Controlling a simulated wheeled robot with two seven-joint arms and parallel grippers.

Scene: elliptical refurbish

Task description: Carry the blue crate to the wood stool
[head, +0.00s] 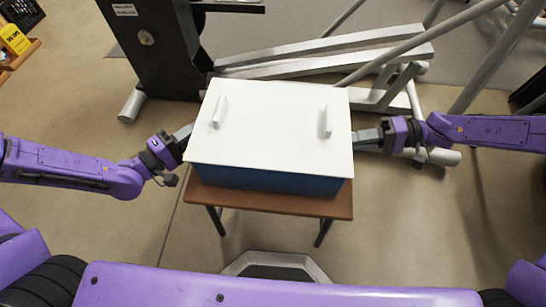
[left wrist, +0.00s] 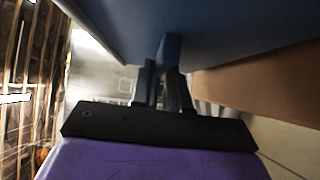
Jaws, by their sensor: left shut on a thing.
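The blue crate (head: 265,179) has a white lid with two white handles and sits level over the wood stool (head: 270,203). The stool's brown top shows along the crate's front edge; whether the crate touches it is hard to tell. My left gripper (head: 184,137) is at the crate's left side. In the left wrist view its fingers (left wrist: 166,82) are shut on a blue tab on the crate wall (left wrist: 225,30), with the brown stool top (left wrist: 265,85) close by. My right gripper (head: 366,138) is at the crate's right side; its fingertips are hidden by the lid.
A grey metal frame (head: 320,50) with slanted tubes stands close behind and right of the crate. A dark upright machine (head: 155,45) stands behind left. A yellow box (head: 14,39) is at the far left. The floor (head: 80,120) at left is clear.

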